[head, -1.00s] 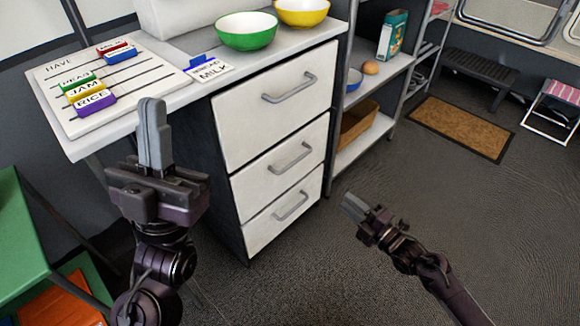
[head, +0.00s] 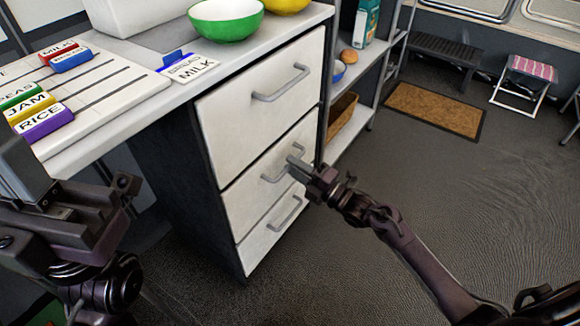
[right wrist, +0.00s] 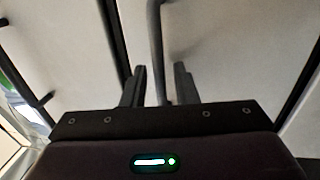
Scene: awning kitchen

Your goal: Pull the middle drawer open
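The white middle drawer (head: 245,192) sits in the drawer unit between the top and bottom drawers, its front flush with theirs. Its grey bar handle (head: 270,179) is partly hidden by my right gripper (head: 294,162). In the right wrist view, the handle bar (right wrist: 157,45) runs between the two dark fingers of my right gripper (right wrist: 159,84), which stand apart with gaps beside the bar. My left gripper (head: 22,172) is at the lower left, away from the drawers; whether its fingers are apart cannot be seen.
The top drawer (head: 245,115) and bottom drawer (head: 262,235) are closed. The counter (head: 115,130) above holds a green bowl (head: 228,32), a yellow bowl and a label board. A shelf rack (head: 345,110) stands to the right. The floor in front is clear.

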